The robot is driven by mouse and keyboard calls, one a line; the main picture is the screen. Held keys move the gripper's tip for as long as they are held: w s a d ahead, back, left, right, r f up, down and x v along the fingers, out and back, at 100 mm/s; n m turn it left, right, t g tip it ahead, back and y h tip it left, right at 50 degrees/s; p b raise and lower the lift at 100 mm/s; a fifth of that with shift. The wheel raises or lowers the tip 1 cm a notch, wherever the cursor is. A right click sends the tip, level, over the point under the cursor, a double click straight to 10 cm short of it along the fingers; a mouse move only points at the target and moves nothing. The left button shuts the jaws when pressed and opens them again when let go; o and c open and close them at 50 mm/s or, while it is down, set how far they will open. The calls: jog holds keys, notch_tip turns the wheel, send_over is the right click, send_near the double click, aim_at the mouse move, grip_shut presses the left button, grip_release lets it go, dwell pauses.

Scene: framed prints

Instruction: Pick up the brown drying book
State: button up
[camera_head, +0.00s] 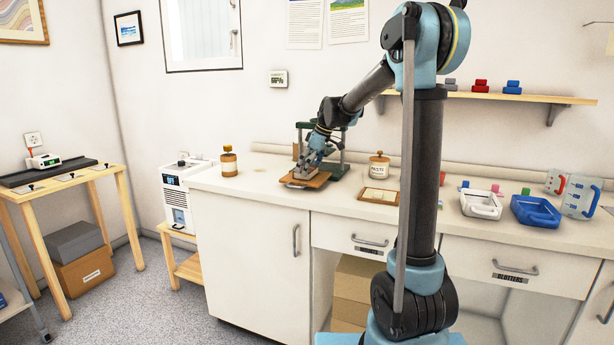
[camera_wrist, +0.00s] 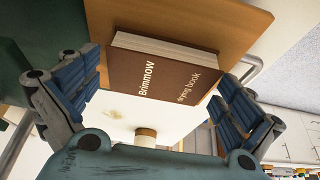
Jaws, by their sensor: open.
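The brown drying book (camera_wrist: 160,75), with white lettering and pale page edges, lies on a wooden board (camera_wrist: 215,25) in the wrist view. My gripper (camera_wrist: 160,72) is open, with one blue-padded finger on each side of the book. The left finger appears apart from the book; the right finger is close to its edge, and I cannot tell whether it touches. In the head view my gripper (camera_head: 306,163) is low over the wooden board (camera_head: 318,181) on the counter, and it hides most of the book there.
A green press frame (camera_head: 337,160) stands right behind the board. A brown-capped jar (camera_head: 228,164) is to the left, and a lidded jar (camera_head: 379,166) and small framed panel (camera_head: 379,197) are to the right. White (camera_head: 481,205) and blue (camera_head: 535,211) trays sit farther right.

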jog(key=shift+c, duration=0.2)
jog(key=c, duration=1)
jog(key=shift+r, duration=0.1)
jog(key=shift+c, duration=0.2)
